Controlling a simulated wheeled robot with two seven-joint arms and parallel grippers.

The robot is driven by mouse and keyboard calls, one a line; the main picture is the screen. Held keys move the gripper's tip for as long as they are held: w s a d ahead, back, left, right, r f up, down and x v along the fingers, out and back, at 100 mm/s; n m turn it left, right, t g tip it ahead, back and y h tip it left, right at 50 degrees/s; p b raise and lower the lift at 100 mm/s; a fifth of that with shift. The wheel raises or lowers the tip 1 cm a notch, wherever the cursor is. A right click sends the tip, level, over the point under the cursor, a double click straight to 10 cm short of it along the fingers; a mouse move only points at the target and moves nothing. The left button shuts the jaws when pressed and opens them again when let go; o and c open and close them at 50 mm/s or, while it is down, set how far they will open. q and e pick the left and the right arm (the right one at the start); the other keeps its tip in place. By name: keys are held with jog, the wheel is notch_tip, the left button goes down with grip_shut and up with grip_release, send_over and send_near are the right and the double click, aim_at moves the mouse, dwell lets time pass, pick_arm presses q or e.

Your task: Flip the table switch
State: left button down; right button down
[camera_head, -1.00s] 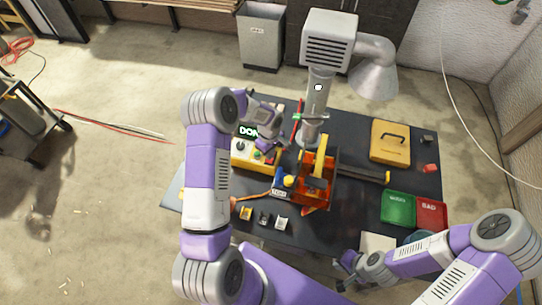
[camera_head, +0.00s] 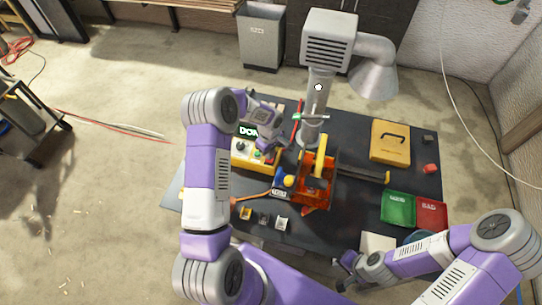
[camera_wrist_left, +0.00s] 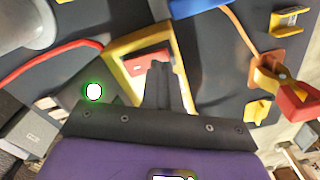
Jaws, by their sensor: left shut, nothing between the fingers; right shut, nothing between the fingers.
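A yellow control box (camera_head: 241,160) with a dark display, knobs and buttons stands at the left of the dark table. The display reads "DON", the rest being hidden. In the left wrist view, a yellow frame (camera_wrist_left: 122,47) surrounds a red plate (camera_wrist_left: 150,63). I cannot make out the switch lever, which may be hidden by my gripper. My left gripper (camera_head: 271,150) is shut and empty over the box's right end. Its fingers (camera_wrist_left: 160,68) overlap the red plate; contact is unclear. My right gripper (camera_head: 345,262) is shut and empty at the table's front edge.
An orange fixture (camera_head: 316,188) with a yellow handle stands right of the box. A grey extraction column (camera_head: 316,105) rises behind. Green (camera_head: 398,208) and red (camera_head: 431,213) trays and a yellow case (camera_head: 390,142) lie right. Small blocks lie at the front.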

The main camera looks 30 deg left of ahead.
pick_arm(q)
jog(key=shift+f+b, duration=0.85)
jog(key=shift+f, duration=0.15)
jog(key=shift+r, duration=0.15)
jog(key=shift+r+p, duration=1.65)
jog(key=shift+r, duration=1.8)
